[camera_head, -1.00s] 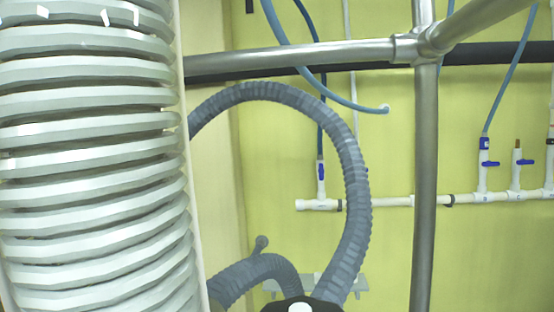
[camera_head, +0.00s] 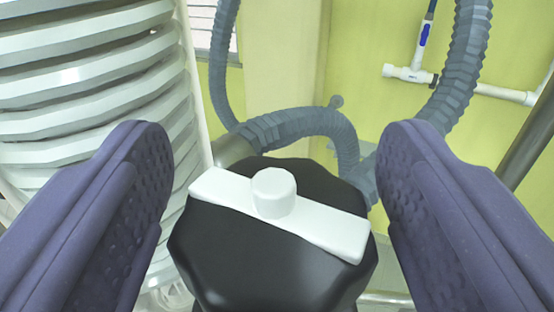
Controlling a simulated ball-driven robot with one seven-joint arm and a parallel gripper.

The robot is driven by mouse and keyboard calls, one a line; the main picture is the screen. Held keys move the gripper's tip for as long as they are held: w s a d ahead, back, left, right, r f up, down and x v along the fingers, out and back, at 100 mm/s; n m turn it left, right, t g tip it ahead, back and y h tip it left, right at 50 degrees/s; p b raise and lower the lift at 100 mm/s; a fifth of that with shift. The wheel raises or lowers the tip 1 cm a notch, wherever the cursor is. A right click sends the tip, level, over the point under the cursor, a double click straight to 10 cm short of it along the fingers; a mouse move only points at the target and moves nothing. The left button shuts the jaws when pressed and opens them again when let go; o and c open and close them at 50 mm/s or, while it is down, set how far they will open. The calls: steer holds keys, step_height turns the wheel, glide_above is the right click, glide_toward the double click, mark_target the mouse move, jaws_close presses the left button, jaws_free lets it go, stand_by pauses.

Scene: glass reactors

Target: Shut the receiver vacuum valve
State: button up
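A black valve body (camera_head: 265,265) with a white bar handle (camera_head: 325,228) fills the lower middle of the view. The handle has a round white knob at its middle and slants from upper left to lower right. I take this to be the receiver vacuum valve; no label shows. My gripper (camera_head: 272,175) is open, with one purple finger on each side of the valve. The handle lies between the fingers, and I see no clear contact. The lower part of the valve is out of view.
A large white ribbed coil (camera_head: 80,75) stands close at the left. Grey corrugated hoses (camera_head: 300,125) run behind the valve. A metal pole (camera_head: 530,135) is at the right. White piping with a blue-handled valve (camera_head: 424,35) is on the yellow wall.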

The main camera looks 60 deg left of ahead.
steer(key=c, duration=0.8)
steer(key=shift+f+b, duration=0.15)
steer(key=shift+b, duration=0.5)
steer(key=shift+f+m+t+h+b, duration=0.15)
steer(key=shift+m+t+h+b, duration=0.5)
steer(key=shift+t+b, duration=0.35)
steer(key=m+t+h+b, duration=0.1)
steer(key=b, duration=0.1)
steer(key=shift+m+b, duration=0.25)
steer(key=shift+b, duration=0.15)
steer(key=m+t+h, duration=0.1)
steer(key=h, duration=0.1)
steer(key=m+t+h+b, duration=0.1)
steer(key=t, duration=0.1)
steer(key=shift+r+m+h+b, duration=0.2)
steer(key=shift+m+h+b, duration=0.1)
steer(key=shift+m+h, duration=0.1)
steer(key=m+t+h+p, duration=0.2)
steer(key=h+p, duration=0.1)
steer(key=shift+a+r, duration=0.1)
steer(key=shift+r, duration=0.2)
steer(key=h+p, duration=0.1)
steer(key=m+h+p, duration=0.1)
steer(key=p, duration=0.1)
steer(key=shift+d+m+t, duration=0.2)
steer(key=shift+m+t, duration=0.1)
steer(key=shift+m+h+p, duration=0.3)
steer(key=shift+h+p, duration=0.15)
steer(key=shift+p, duration=0.75)
